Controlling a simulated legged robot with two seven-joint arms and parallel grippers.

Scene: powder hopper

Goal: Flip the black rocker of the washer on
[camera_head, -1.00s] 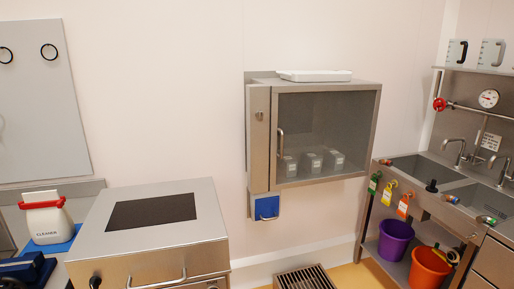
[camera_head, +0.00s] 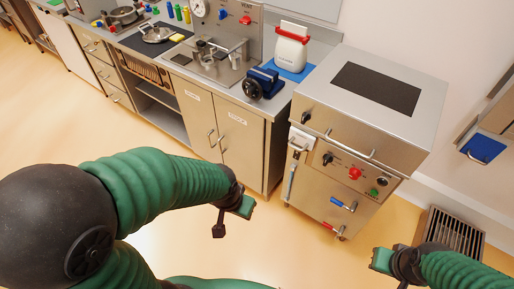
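A steel cabinet machine (camera_head: 350,130), which looks like the washer, stands right of centre with a dark panel on its lid. Its front carries small dark controls, one at the left of the lower panel (camera_head: 327,158); which is the black rocker I cannot tell at this size. A red knob (camera_head: 355,173) and a green button (camera_head: 373,192) sit to the right of that control. My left gripper (camera_head: 232,218) is open and empty, left of the machine and apart from it. My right gripper (camera_head: 391,272) is low at the right, apart from the machine, seemingly open and partly cut off.
Blue (camera_head: 343,204) and red (camera_head: 332,227) handles stick out low on the machine's front. A counter (camera_head: 225,88) with a blue-black device (camera_head: 262,84) and a cleaner bottle (camera_head: 291,48) adjoins on the left. A floor grate (camera_head: 453,235) lies to the right. Open floor lies in front.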

